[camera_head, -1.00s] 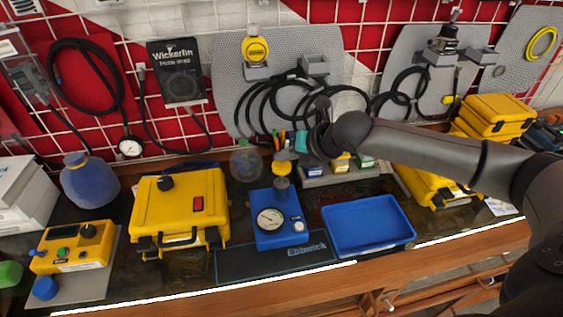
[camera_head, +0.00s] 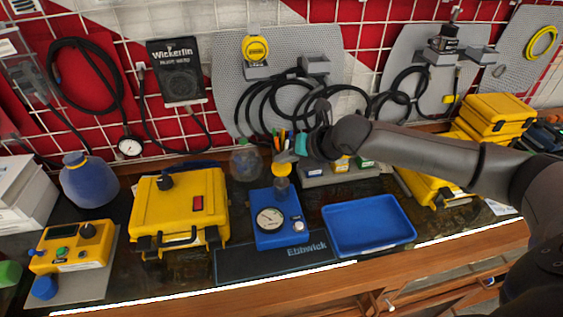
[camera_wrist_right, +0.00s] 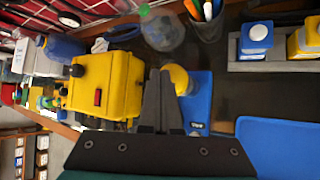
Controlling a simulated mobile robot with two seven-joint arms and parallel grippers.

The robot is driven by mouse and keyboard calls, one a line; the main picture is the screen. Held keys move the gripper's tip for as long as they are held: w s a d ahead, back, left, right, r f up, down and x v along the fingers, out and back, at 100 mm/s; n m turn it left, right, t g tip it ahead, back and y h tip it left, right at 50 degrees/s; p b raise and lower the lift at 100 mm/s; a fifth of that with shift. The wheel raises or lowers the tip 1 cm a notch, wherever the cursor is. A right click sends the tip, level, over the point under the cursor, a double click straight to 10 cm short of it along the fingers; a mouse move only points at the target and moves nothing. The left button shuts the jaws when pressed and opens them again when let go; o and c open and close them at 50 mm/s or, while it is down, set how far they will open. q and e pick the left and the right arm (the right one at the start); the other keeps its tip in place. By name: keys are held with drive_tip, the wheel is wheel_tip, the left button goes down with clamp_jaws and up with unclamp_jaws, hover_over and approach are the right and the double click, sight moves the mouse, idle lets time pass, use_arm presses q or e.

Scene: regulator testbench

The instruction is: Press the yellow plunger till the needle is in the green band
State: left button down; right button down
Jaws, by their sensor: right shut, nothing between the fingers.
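The blue regulator block (camera_head: 287,236) stands on the dark mat, with a round white gauge (camera_head: 270,219) on its face. The needle is a thin dark line; its place against a green band is too small to tell. The yellow plunger (camera_head: 282,170) rises at the back of the block. My right gripper (camera_head: 288,157) is shut and empty, its fingertips just above or on the plunger's top; contact is unclear. In the right wrist view, the shut fingers (camera_wrist_right: 160,98) partly cover the yellow plunger (camera_wrist_right: 180,78). My left gripper is out of view.
A yellow case (camera_head: 180,207) stands left of the block and an empty blue tray (camera_head: 368,247) right of it. A clear round flask (camera_head: 246,162), a pen cup and a rack of small boxes (camera_head: 340,176) stand behind. The mat (camera_head: 235,267) in front is clear.

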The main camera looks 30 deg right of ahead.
sight(284, 167)
drive_tip(key=shift+s+f+b, duration=0.15)
drive_tip(key=shift+f+b, duration=0.2)
drive_tip(key=shift+f, duration=0.9)
idle(0.8)
drive_tip(key=shift+r, duration=0.1)
drive_tip(key=shift+r+p, duration=2)
drive_tip(key=shift+p, duration=0.4)
wheel_tip(284, 167, up, 5)
drive_tip(key=p, duration=0.5)
drive_tip(key=shift+r+p, duration=0.1)
drive_tip(key=shift+p, duration=0.25)
idle(1.1)
